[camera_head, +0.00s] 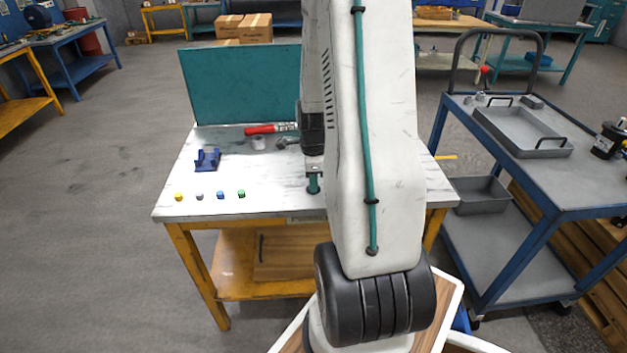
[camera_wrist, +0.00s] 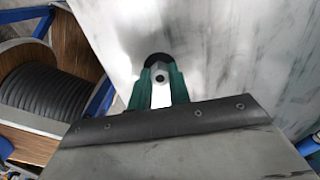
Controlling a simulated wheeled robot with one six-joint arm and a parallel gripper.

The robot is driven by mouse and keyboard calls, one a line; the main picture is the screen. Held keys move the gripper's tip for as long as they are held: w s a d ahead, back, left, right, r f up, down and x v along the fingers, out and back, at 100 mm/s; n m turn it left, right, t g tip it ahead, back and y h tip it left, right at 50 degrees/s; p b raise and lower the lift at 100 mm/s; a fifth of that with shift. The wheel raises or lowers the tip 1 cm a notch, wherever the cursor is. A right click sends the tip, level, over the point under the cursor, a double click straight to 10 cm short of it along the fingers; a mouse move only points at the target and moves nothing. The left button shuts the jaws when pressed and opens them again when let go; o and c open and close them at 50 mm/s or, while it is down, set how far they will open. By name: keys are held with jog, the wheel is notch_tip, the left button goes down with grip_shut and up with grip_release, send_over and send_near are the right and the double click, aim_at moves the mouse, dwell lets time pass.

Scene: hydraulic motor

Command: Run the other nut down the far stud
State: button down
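In the head view my gripper (camera_head: 314,182) is low over the white table top, with its green fingers at the front edge area, partly behind my arm. In the wrist view the two green fingers of my gripper (camera_wrist: 160,76) are apart, with a small grey round piece with a dark centre (camera_wrist: 160,77) between their tips. It may be a nut or a stud end; I cannot tell which, nor whether the fingers press on it. A dark rounded shape surrounds the tips. The far stud cannot be made out; my arm hides much of the table's right side.
The worktable (camera_head: 170,200) carries a blue fixture (camera_head: 207,160), small yellow, grey, blue and green pieces, a grey cup-like part (camera_head: 258,142) and a red-handled tool (camera_head: 262,129). A teal panel (camera_head: 240,82) stands behind. A blue cart (camera_head: 550,180) with trays is at right.

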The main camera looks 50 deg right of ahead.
jog(key=shift+r, duration=3)
jog(key=shift+w, duration=0.1)
